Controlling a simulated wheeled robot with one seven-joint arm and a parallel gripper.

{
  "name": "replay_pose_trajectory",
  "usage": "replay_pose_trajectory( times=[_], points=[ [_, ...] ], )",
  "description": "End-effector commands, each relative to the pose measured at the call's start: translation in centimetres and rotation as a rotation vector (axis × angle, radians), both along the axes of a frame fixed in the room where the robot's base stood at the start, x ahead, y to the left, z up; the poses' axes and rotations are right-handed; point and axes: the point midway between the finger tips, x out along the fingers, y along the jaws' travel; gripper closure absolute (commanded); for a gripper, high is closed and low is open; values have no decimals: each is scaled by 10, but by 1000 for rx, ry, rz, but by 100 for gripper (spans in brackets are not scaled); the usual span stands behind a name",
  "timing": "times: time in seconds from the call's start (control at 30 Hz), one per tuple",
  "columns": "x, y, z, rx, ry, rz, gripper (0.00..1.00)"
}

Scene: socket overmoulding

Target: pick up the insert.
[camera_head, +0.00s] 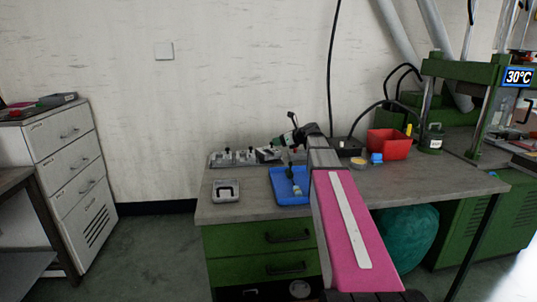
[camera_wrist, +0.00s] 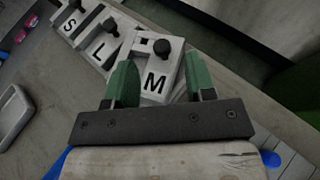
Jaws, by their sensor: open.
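Pale grey metal blocks with black knobs stand in a row at the back of the bench. The wrist view shows blocks marked S (camera_wrist: 72,28), L (camera_wrist: 104,46) and M (camera_wrist: 154,84); the row also shows in the head view (camera_head: 233,157). I cannot tell for sure which part is the insert. My gripper (camera_wrist: 160,62) has green fingers, open, with the M block seen between and beyond them. No contact is clear. In the head view my gripper (camera_head: 283,141) is above the bench, near the row's right end and over the back of a blue tray (camera_head: 275,184).
A small grey tray (camera_head: 226,199) lies left of the blue tray; the blue tray holds small pale items. A red bin (camera_head: 388,145), a blue item (camera_head: 376,158) and a yellowish round dish (camera_head: 359,163) are on the right. A green press (camera_head: 455,70) stands beyond.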

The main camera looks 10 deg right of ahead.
Motion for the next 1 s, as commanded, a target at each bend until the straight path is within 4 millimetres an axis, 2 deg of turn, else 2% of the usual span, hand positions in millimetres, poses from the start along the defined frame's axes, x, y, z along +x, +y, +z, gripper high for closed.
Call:
replay_pose_trajectory(
  times=[0.23,0.5,0.57,0.6,0.67,1.0],
  points=[
    [24,21,-16,0,0,1,50],
    [26,24,-18,0,0,-1,50],
    [26,24,-18,0,0,-1,67],
    [26,24,-18,0,0,-1,80],
    [26,24,-18,0,0,0,99],
    [26,24,-17,2,-1,0,100]
  ],
)
